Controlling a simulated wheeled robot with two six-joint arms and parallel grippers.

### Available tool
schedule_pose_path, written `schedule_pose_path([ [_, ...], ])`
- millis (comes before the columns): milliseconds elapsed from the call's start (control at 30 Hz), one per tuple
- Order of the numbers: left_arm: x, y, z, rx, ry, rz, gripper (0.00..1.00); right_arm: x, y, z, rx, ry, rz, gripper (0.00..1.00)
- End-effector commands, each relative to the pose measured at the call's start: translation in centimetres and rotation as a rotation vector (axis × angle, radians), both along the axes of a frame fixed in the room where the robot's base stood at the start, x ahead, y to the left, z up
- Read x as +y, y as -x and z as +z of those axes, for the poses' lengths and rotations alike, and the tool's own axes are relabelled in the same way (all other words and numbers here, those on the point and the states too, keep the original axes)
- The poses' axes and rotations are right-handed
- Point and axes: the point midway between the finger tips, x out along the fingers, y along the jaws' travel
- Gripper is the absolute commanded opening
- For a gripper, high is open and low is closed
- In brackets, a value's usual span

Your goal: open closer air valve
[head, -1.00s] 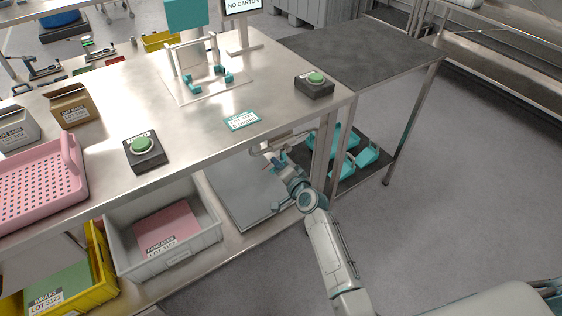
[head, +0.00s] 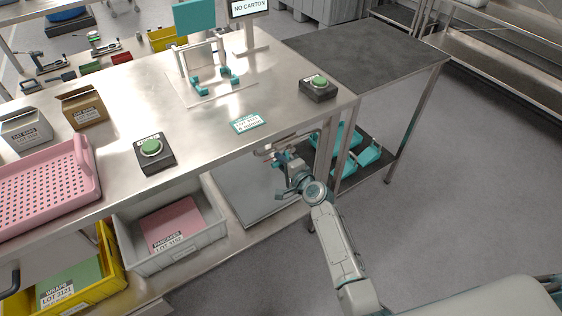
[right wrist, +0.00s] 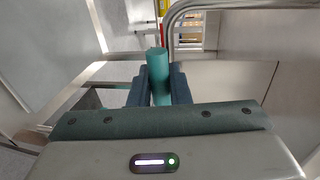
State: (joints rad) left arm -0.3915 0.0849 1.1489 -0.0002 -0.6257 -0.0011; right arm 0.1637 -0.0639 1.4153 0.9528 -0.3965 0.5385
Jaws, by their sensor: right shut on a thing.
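My right gripper (head: 283,160) is under the front edge of the steel table, near its right end. In the right wrist view its dark fingers (right wrist: 160,90) are shut on a teal cylindrical handle (right wrist: 157,65), which stands up between them. I take this to be the air valve's handle; the valve body is hidden behind the fingers. In the head view a pale fitting (head: 272,147) with a small red part shows just above the gripper, too small to make out. The closer (head: 203,75), a teal and metal frame, stands on the table.
Black boxes with green buttons stand on the table, one at left (head: 154,155) and one at right (head: 318,88). A pink crate (head: 92,178) is at the left. A grey tote (head: 155,263) and a yellow tote (head: 112,262) sit below. The floor to the right is clear.

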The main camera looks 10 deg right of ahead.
Motion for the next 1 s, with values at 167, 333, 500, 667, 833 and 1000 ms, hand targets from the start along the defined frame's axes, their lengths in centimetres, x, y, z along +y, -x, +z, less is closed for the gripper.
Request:
schedule_pose_path([
  [167,0.0,0.0,0.0,0.000,0.000,0.000,0.36,0.0,0.0,0.0,0.001,-0.002,0.001,0.00],
  [333,0.0,0.0,0.0,0.001,0.000,0.000,0.36,0.0,0.0,0.0,0.000,-0.001,0.000,0.36],
  [500,-0.1,0.0,0.0,0.000,0.001,0.000,0.36,0.0,0.0,0.0,0.000,0.000,0.000,0.36],
  [667,-0.1,-0.1,0.1,-0.001,0.001,0.000,0.36,-0.1,0.3,0.1,0.000,0.001,0.000,0.36],
  [833,-0.1,0.0,0.1,-0.008,0.001,0.000,0.36,-0.9,2.4,0.4,0.002,0.002,0.000,0.36],
  [1000,0.0,1.1,-0.6,0.009,0.001,0.002,0.36,-2.1,5.7,1.2,0.000,0.003,0.000,0.36],
])
